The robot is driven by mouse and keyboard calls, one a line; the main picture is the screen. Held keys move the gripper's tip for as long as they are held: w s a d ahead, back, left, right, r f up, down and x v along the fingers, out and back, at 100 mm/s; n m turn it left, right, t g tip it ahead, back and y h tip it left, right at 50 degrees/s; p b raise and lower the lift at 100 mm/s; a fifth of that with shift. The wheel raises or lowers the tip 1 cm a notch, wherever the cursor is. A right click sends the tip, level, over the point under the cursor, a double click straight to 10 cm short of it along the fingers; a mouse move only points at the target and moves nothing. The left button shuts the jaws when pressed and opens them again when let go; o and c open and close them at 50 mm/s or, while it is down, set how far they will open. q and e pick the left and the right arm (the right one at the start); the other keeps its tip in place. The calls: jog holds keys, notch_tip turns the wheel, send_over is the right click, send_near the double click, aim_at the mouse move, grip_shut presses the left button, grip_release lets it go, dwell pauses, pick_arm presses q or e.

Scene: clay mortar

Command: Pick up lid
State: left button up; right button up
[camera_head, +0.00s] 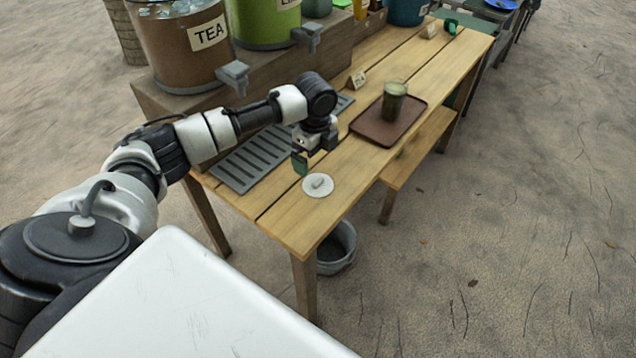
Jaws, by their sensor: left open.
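The lid (318,186) is a small white disc with a raised knob in its middle. It lies flat on the near end of the wooden table (290,222). My left gripper (302,164) points down just above and behind the lid, a little to its left in the picture. It is open and appears apart from the lid. The fingers show green and are small in view, so the exact gap to the lid is hard to tell. My right gripper is not in view.
A brown tray (372,132) holds a dark drink glass (394,100) farther along the table. A grey slotted drip grate (243,167) lies left, below the brown TEA dispenser (180,48) and a green dispenser (264,25). A grey bucket (338,250) stands on the ground.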

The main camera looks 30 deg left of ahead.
aim_at(317, 178)
pick_arm(q)
notch_tip(317, 178, down, 2)
jog(key=shift+f, duration=0.1)
jog(key=shift+s+d+f, duration=0.15)
jog(key=shift+d+f, duration=0.05)
jog(key=shift+f, duration=1.2)
jog(key=shift+s+d+f, duration=0.1)
jog(key=shift+d+f, duration=0.05)
jog(key=shift+f, duration=1.2)
jog(key=shift+c, duration=0.3)
jog(key=c, duration=0.7)
jog(key=shift+r, duration=0.1)
